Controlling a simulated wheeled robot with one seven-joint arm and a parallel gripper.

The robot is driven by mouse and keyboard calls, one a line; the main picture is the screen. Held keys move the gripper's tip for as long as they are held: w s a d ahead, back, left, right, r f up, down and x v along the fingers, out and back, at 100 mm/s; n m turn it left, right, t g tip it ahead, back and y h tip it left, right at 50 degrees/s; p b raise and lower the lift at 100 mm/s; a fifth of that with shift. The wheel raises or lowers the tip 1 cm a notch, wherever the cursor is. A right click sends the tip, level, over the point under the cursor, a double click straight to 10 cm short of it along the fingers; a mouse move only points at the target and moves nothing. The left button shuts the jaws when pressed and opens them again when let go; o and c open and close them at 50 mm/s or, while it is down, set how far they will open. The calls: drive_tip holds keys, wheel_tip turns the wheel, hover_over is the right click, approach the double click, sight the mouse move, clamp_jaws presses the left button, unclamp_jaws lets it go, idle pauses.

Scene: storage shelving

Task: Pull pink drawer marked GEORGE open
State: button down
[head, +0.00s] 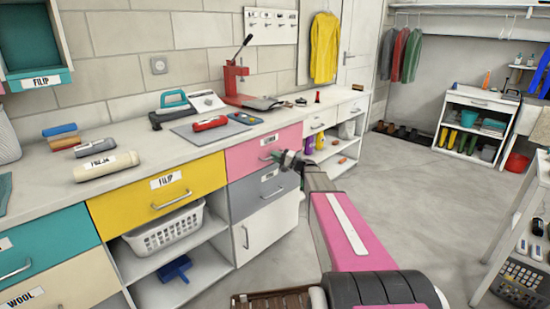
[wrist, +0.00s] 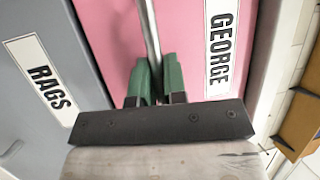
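The pink drawer (head: 250,153) is in the counter front, right of the yellow drawer, and its front looks flush with its neighbours. In the wrist view the pink front (wrist: 105,35) carries a white GEORGE label (wrist: 220,45). Its metal bar handle (wrist: 149,25) runs between the green fingers of my gripper (wrist: 158,78), which look closed on the bar. In the head view my gripper (head: 286,158) is at the drawer's right part, and my arm hides some of the area below it.
A grey drawer (head: 258,193) marked RAGS in the wrist view (wrist: 40,80) is directly below. A yellow FILIP drawer (head: 140,205) is to the left. A red stapler-like tool (head: 209,123) lies on the counter above. The floor (head: 400,200) to the right is clear.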

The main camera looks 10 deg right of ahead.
drive_tip(key=s+d, duration=0.9)
drive_tip(key=s, duration=0.3)
drive_tip(key=s+d, duration=0.9)
drive_tip(key=s, duration=0.4)
drive_tip(key=shift+s+d, duration=0.25)
drive_tip(key=c, duration=1.2)
unclamp_jaws()
drive_tip(key=v, duration=1)
drive_tip(key=shift+s+d+f, duration=0.1)
drive_tip(key=shift+s+d, duration=0.05)
drive_tip(key=shift+d, duration=0.2)
